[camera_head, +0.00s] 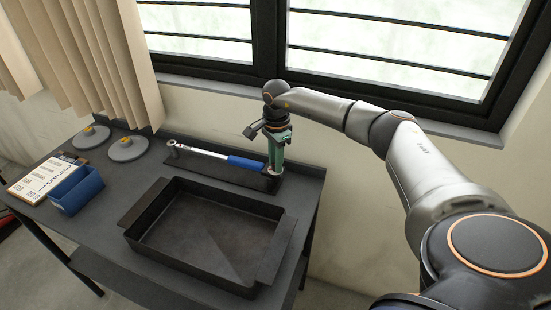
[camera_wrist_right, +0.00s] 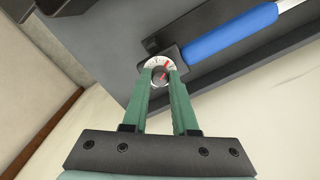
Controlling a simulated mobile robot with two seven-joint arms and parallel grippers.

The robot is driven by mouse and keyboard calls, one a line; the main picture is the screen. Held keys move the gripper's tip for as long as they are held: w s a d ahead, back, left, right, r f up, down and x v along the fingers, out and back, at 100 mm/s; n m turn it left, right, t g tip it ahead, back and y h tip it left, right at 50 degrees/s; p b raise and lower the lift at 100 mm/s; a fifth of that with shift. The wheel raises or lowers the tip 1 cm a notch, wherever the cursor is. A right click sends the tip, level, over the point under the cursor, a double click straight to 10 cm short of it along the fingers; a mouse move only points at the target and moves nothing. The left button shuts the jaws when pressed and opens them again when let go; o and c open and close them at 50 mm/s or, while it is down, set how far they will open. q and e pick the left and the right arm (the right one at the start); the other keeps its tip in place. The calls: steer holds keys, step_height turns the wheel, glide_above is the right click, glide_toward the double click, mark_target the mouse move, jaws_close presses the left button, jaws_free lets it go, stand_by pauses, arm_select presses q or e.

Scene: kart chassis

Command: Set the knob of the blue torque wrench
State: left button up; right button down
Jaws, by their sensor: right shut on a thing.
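The blue torque wrench (camera_head: 215,153) lies in a dark holder at the back of the table, with its ratchet head at the left and its blue handle towards the right. The handle also shows in the right wrist view (camera_wrist_right: 232,32). At the handle's end is a knob with a white dial (camera_wrist_right: 158,70) and a red mark. My right gripper (camera_head: 274,172) points down at that end, and its green fingers (camera_wrist_right: 159,78) are shut on the knob, partly hiding it. My left gripper is not in view.
A large dark tray (camera_head: 278,255) fills the table's front middle. A window and wall stand behind the table.

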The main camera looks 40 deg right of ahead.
steer(key=n, duration=0.4)
steer(key=shift+n+b, duration=0.3)
steer(key=shift+b, duration=0.05)
steer(key=n, duration=0.4)
steer(key=shift+n+b, duration=0.3)
steer(key=shift+b, duration=0.05)
steer(key=c, duration=1)
jaws_free()
steer(key=shift+o, duration=0.2)
step_height(320, 180, up, 13)
steer(key=shift+f, duration=0.15)
steer(key=shift+s, duration=0.1)
